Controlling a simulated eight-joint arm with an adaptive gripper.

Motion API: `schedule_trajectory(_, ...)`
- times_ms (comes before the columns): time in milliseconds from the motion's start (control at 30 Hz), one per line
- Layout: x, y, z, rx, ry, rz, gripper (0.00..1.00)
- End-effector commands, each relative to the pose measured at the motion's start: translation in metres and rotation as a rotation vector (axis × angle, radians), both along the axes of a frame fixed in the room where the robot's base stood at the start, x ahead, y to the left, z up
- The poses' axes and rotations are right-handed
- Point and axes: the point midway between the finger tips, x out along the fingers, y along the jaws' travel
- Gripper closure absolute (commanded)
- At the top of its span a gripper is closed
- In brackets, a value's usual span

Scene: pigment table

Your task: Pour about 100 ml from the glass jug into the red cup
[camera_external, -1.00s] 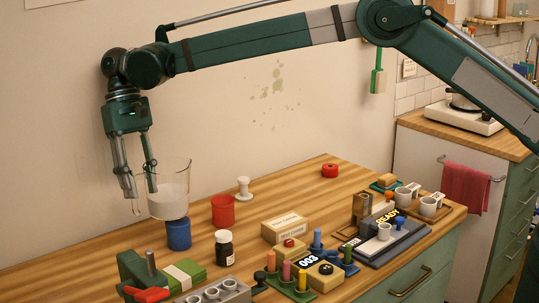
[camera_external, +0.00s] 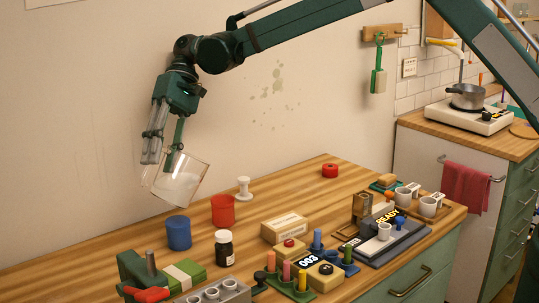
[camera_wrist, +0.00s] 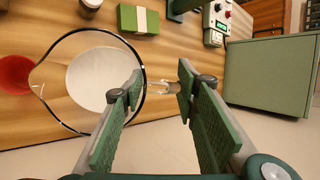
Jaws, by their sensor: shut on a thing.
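The glass jug (camera_external: 180,184) holds white liquid and is tilted to the right in the external view, raised above the table. My gripper (camera_external: 162,162) is shut on the jug at its left side, where the handle is. In the wrist view my gripper (camera_wrist: 160,88) has its fingers on either side of the handle, and the jug's round rim (camera_wrist: 88,82) is seen from above. The red cup (camera_external: 223,210) stands upright on the table, right of and below the jug. It also shows in the wrist view (camera_wrist: 14,75), partly cut off near the jug's spout. No stream of liquid is visible.
A blue cup (camera_external: 178,232) stands just left of the red cup. A dark bottle (camera_external: 223,249) is in front, and a white spool-like thing (camera_external: 244,188) is behind.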

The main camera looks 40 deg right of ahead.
Motion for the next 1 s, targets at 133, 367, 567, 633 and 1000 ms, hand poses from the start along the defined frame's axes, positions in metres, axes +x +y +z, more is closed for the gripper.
schedule_trajectory(133,-0.001,-0.010,0.004,0.060,-0.003,-0.002,1.00)
schedule_trajectory(367,-0.001,-0.019,0.006,0.146,-0.007,-0.001,1.00)
schedule_trajectory(567,-0.001,-0.023,0.008,0.194,-0.009,-0.001,1.00)
schedule_trajectory(633,-0.001,-0.025,0.008,0.204,-0.010,-0.001,1.00)
schedule_trajectory(1000,-0.001,-0.029,0.009,0.255,-0.012,0.000,1.00)
